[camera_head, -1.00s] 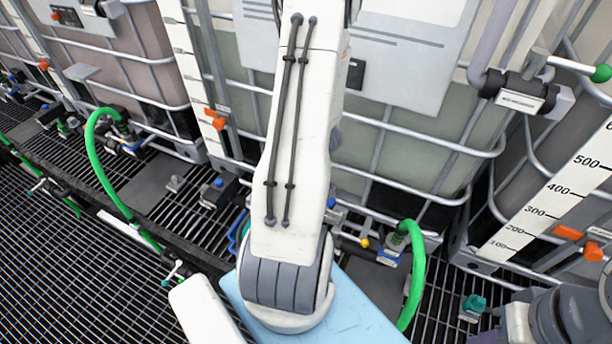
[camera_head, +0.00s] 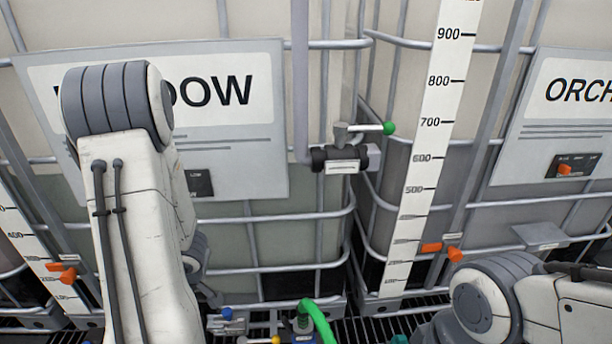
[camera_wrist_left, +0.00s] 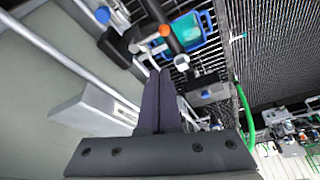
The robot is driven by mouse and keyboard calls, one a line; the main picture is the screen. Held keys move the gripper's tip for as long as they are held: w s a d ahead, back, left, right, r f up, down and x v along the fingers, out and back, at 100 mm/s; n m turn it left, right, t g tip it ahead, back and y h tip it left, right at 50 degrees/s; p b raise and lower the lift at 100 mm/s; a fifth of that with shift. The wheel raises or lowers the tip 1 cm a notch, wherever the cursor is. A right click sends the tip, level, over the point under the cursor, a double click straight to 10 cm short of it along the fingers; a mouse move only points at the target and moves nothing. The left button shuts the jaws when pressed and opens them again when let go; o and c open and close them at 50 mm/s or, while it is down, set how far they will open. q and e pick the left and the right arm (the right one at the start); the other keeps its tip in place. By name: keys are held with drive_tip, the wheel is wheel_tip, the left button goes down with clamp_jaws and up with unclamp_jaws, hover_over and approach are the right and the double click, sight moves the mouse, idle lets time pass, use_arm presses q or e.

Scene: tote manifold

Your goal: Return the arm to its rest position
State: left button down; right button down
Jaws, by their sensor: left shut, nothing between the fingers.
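My left arm (camera_head: 140,230) stands at the left of the head view, bent upward in front of a tote. Its gripper is outside the head view. In the left wrist view my left gripper (camera_wrist_left: 160,75) is shut, its two dark fingers side by side with nothing between them. The fingers point toward pipe fittings and a blue-and-teal tray-like item (camera_wrist_left: 185,35). I cannot tell whether they touch anything. Part of my right arm (camera_head: 510,300) shows at the lower right of the head view; its gripper is not visible.
Caged totes fill the background, with a large sign (camera_head: 240,140) partly hidden by my arm. A green-knobbed valve (camera_head: 345,145) sits on a grey pipe. A level scale (camera_head: 430,150) and orange clips (camera_head: 432,247) are right of it. A green hose (camera_head: 317,318) rises at the bottom.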

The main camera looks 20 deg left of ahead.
use_arm(q)
drive_tip(key=w+d+f+m+t+h+b, duration=0.15)
drive_tip(key=w+d+m+t+b, duration=0.35)
drive_tip(key=w+d, duration=0.7)
drive_tip(key=d+m+h+b, duration=0.45)
drive_tip(key=d+m, duration=0.25)
drive_tip(key=d, duration=0.7)
drive_tip(key=s+d+m+g+h+b, duration=0.1)
drive_tip(key=s+d+m+b, duration=0.15)
drive_tip(key=d, duration=0.25)
drive_tip(key=s+d+m+g+b, duration=0.2)
drive_tip(key=s+d+m, duration=0.1)
drive_tip(key=d, duration=0.2)
drive_tip(key=s+d+f+m+g+y+b, duration=0.1)
drive_tip(key=s+d+f+m+y+b, duration=0.1)
drive_tip(key=s+m+b, duration=0.3)
drive_tip(key=shift+s+d+m+g+b, duration=0.35)
drive_tip(key=shift+s+m, duration=1.2)
drive_tip(key=shift+s, duration=2)
drive_tip(key=shift+a, duration=0.1)
